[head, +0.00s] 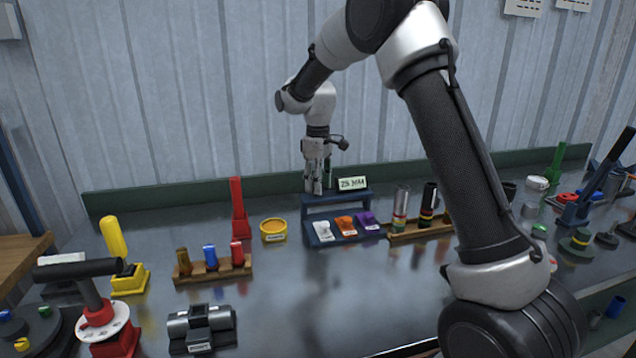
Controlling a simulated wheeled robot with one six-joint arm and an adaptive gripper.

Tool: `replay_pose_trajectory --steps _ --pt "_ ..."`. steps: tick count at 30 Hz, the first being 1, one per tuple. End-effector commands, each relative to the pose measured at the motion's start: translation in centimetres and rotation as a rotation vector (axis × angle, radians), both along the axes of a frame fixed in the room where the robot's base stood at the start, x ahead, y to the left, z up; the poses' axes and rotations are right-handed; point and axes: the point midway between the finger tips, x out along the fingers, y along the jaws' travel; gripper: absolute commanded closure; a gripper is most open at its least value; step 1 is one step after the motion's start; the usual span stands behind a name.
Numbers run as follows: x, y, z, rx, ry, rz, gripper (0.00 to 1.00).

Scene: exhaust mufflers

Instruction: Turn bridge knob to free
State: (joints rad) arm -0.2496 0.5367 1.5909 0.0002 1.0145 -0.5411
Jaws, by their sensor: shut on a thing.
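My gripper (317,184) points straight down at the back of the bench, over the left end of a small dark blue bridge (345,199). Its fingers are closed at the bridge top, around what looks like the bridge knob. The knob itself is hidden between the fingers, so its setting cannot be read. A small white sign (352,183) with dark lettering stands on the bridge, just right of the fingers.
In front of the bridge is a tray with white, orange (345,224) and purple pieces. A yellow round dish (273,230) and a red upright handle (239,209) stand left. A wooden rack (420,229) with cylinders stands right. The bench's front middle is clear.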

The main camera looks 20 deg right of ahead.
Motion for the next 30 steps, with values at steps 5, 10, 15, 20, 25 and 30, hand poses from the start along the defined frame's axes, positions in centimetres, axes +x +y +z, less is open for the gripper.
replay_pose_trajectory --steps 5,10,15,20,25,30 --pt "0.08 -0.01 0.1 0.0 -0.003 0.012 0.88" --pt "0.08 0.0 0.11 0.0 -0.003 0.012 0.88" --pt "0.09 -0.01 0.11 0.0 -0.003 0.011 0.55" --pt "0.05 -0.01 0.06 -0.001 -0.002 0.011 0.42" --pt "0.03 0.0 0.04 0.0 -0.001 0.01 0.42" --pt "0.11 0.01 0.97 0.001 -0.004 0.01 0.42"
